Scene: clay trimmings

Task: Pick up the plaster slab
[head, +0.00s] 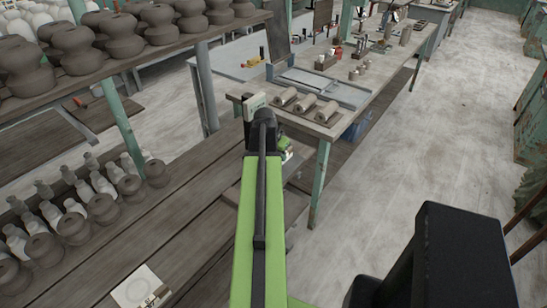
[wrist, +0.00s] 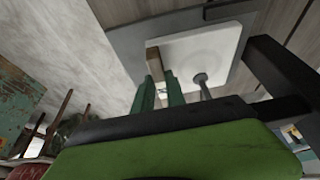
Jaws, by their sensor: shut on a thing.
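In the wrist view, the plaster slab (wrist: 209,43) is a white, square-edged plate with a faint round hollow. A tan block (wrist: 153,57) shows at its edge. My gripper (wrist: 159,80) has its green fingers at that edge, shut on the slab. The contact is partly hidden by the fingers. In the head view, my green arm reaches forward and its end hides most of the gripper. A pale plate (head: 254,104) stands at the arm's far end; I cannot tell surely if it is the slab.
Another white square piece (head: 135,287) lies on the wooden boards at lower left. Clay pots (head: 103,208) and pale bottles line the left shelves. A worktable (head: 350,70) with clay cylinders (head: 305,103) stands ahead. The floor at right (head: 440,140) is clear.

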